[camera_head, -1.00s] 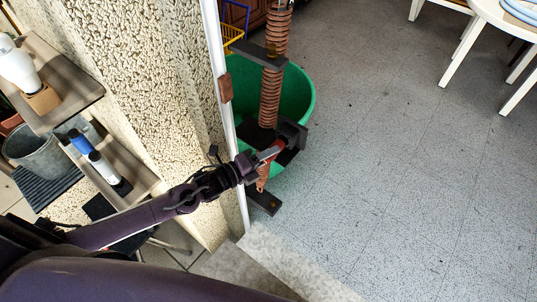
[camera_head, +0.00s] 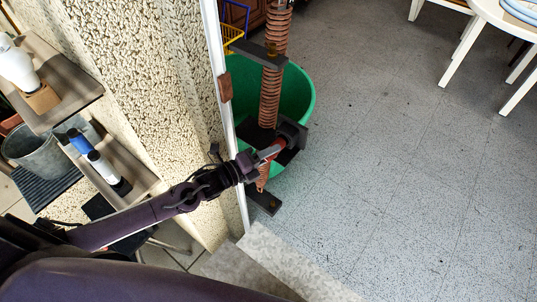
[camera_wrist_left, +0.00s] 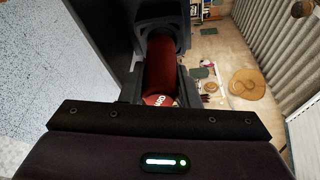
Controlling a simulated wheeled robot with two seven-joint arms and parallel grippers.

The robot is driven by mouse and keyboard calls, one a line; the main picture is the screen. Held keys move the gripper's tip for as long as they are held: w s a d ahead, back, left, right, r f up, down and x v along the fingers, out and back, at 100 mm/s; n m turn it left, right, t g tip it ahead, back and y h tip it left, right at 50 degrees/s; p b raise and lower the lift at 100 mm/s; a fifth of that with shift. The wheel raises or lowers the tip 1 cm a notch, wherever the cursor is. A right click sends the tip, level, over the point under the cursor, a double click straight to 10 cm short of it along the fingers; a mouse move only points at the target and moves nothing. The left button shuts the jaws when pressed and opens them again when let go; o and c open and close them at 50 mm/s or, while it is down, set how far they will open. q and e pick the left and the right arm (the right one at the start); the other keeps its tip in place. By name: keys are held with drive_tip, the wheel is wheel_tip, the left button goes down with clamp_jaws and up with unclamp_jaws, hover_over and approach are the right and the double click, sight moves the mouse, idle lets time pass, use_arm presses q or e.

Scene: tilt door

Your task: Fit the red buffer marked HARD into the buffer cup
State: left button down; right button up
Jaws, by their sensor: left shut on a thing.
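My left gripper (camera_head: 267,153) is shut on the red buffer (camera_wrist_left: 162,67), a red cylinder with a red-and-white label lettered HARD on its near end. In the left wrist view the fingers hold it from both sides. Its far end meets the opening of a dark holder (camera_wrist_left: 155,24), which looks like the buffer cup; how deep it sits is hidden. In the head view a little red of the buffer (camera_head: 271,151) shows between the gripper and the dark block (camera_head: 292,133) of the holder. My right gripper is not in view.
A tall coil spring (camera_head: 270,97) with dark brackets stands just beyond the gripper, in front of a green tub (camera_head: 309,94). A white door-frame edge (camera_head: 221,70) and rough wall lie left of it. Shelves with bottles (camera_head: 100,165) are at left.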

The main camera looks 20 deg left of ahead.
use_arm(q)
drive_tip(key=shift+w+d+b, duration=0.3)
drive_tip(key=shift+w+b, duration=0.2)
drive_tip(key=shift+w, duration=0.3)
drive_tip(key=shift+w+d+b, duration=0.25)
drive_tip(key=shift+w+b, duration=0.25)
drive_tip(key=shift+w, duration=0.3)
drive_tip(key=c, duration=1)
unclamp_jaws()
drive_tip(key=b+v, duration=0.1)
drive_tip(key=v, duration=0.6)
drive_tip(key=shift+s+a, duration=0.2)
drive_tip(key=shift+s, duration=0.1)
